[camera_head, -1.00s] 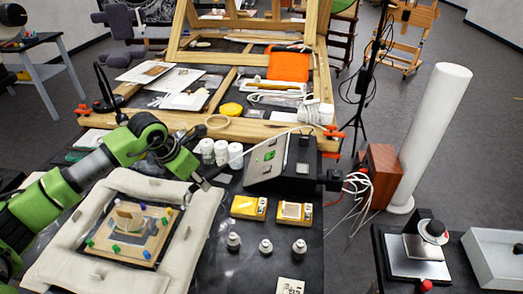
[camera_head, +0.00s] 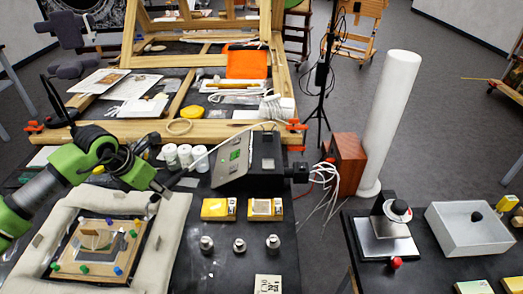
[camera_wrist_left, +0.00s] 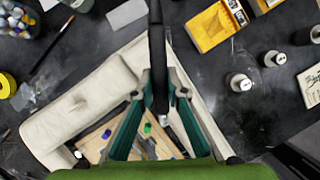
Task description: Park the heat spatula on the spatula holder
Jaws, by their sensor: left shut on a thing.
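The heat spatula is a dark, slim tool; its black shaft (camera_wrist_left: 157,35) runs up the left wrist view between my fingers. My left gripper (camera_wrist_left: 159,78) is shut on it. In the head view my left gripper (camera_head: 162,186) is above the right edge of the padded cream frame, and the spatula there is small and partly hidden. A pale cord runs from near the gripper toward a control box (camera_head: 233,160) with a green display. A black block (camera_head: 266,160) stands just right of that box; I cannot tell whether it is the spatula holder. My right gripper is out of view.
The cream padded frame (camera_head: 176,222) surrounds a wooden board with coloured pegs. White jars (camera_head: 185,154), yellow packets (camera_head: 218,209) and metal weights (camera_head: 239,245) crowd the bench. A metal device (camera_head: 386,238) and white tray (camera_head: 468,236) stand on the right table.

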